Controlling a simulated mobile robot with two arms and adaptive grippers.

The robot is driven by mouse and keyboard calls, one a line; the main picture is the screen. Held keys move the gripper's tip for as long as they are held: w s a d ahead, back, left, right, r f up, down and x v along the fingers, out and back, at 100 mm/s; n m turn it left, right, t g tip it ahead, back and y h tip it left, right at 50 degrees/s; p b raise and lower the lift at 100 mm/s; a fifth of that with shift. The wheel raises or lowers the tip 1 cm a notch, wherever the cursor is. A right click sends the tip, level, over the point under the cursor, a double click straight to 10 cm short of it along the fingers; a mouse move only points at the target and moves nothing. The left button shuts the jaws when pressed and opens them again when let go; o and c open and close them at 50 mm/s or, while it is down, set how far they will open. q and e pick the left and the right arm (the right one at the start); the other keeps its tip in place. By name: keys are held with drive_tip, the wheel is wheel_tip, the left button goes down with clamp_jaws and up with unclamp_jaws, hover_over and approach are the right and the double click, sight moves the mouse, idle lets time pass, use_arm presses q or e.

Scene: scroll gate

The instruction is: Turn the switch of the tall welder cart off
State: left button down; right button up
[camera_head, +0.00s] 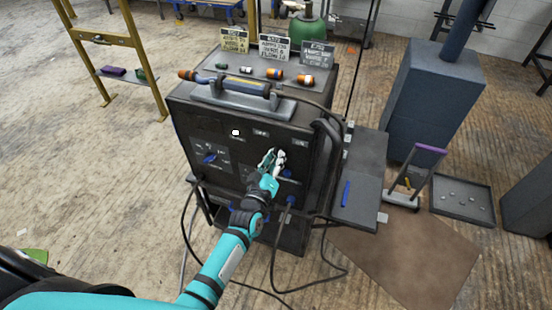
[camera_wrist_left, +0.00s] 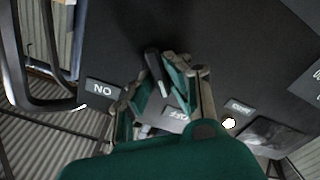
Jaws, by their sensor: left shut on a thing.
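The tall welder cart (camera_head: 222,120) stands in the middle of the head view, its dark front panel facing me. My left gripper (camera_head: 271,158) is at the upper right of that panel, below the OFF label (camera_head: 261,133) and left of the ON label (camera_head: 300,143). In the left wrist view, my left gripper (camera_wrist_left: 168,85) is shut on the grey switch lever (camera_wrist_left: 154,64), which shows between the fingers. The ON label (camera_wrist_left: 102,92) and OFF label (camera_wrist_left: 177,114) show there too. The fingers hide part of the switch, so its exact setting is unclear. My right gripper is not in view.
A blue-handled torch (camera_head: 243,85) lies on top of the cart, with small coloured parts and signs behind it. A side shelf (camera_head: 362,185) sticks out right. Cables (camera_head: 273,250) hang in front to the floor.

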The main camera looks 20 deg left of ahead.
use_arm(q)
drive_tip(key=c, duration=1.3)
unclamp_jaws()
drive_tip(key=shift+c, duration=0.2)
drive_tip(key=s, duration=1.2)
drive_tip(key=shift+a, duration=0.2)
